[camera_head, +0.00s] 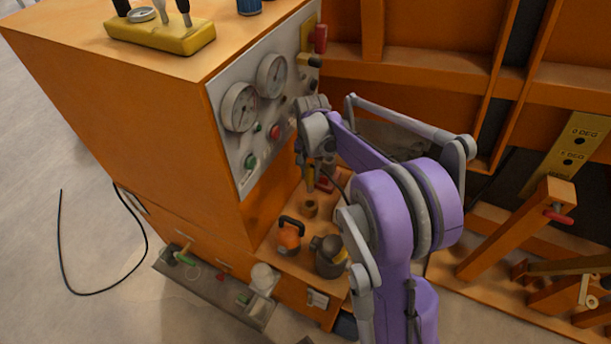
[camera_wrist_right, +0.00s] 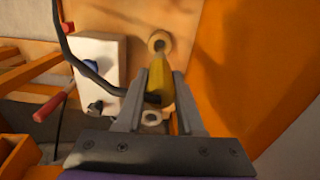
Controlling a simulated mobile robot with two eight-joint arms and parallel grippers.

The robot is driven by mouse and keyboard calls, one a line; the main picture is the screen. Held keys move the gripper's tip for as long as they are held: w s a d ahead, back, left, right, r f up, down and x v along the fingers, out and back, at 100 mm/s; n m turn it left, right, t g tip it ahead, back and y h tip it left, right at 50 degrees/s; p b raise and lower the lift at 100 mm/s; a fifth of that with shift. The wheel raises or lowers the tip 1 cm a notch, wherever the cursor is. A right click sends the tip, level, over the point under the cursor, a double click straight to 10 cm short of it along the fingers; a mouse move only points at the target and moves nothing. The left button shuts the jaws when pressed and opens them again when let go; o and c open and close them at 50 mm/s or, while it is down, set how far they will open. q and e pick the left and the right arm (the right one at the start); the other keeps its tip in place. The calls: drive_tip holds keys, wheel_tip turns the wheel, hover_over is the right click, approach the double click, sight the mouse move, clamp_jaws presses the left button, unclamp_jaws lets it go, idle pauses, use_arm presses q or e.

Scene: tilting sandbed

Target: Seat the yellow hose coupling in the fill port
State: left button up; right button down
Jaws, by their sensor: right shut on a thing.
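My right gripper (camera_head: 307,166) reaches over the low orange shelf beside the gauge panel. It is shut on the yellow hose coupling (camera_wrist_right: 160,80), whose narrow end points away from the jaws. The coupling also shows in the head view (camera_head: 308,183), hanging roughly upright and partly hidden by the gripper. The fill port (camera_head: 310,208) is a short brown ring on the shelf just below it. In the wrist view the round port opening (camera_wrist_right: 159,41) lies just past the coupling's tip. The tip looks outside the opening; whether it touches the rim is unclear. My left gripper is not in view.
A black hose (camera_wrist_right: 88,72) curves in from the left to the coupling. An orange handled weight (camera_head: 290,236) and a dark jug (camera_head: 328,260) stand in front of the port. The gauge panel (camera_head: 228,158) rises to the left. A white plate (camera_wrist_right: 97,62) with knobs lies beside the port.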

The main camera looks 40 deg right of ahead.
sight(310, 184)
drive_tip(key=shift+s, duration=0.1)
idle(0.3)
drive_tip(key=shift+f+b, duration=2)
drive_tip(key=shift+f, duration=0.9)
drive_tip(key=shift+f+b, duration=1.75)
drive_tip(key=shift+f, duration=0.9)
drive_tip(key=shift+c, duration=2.2)
unclamp_jaws()
wheel_tip(310, 184, up, 11)
drive_tip(key=shift+f+p, duration=0.1)
drive_tip(key=shift+p, duration=0.9)
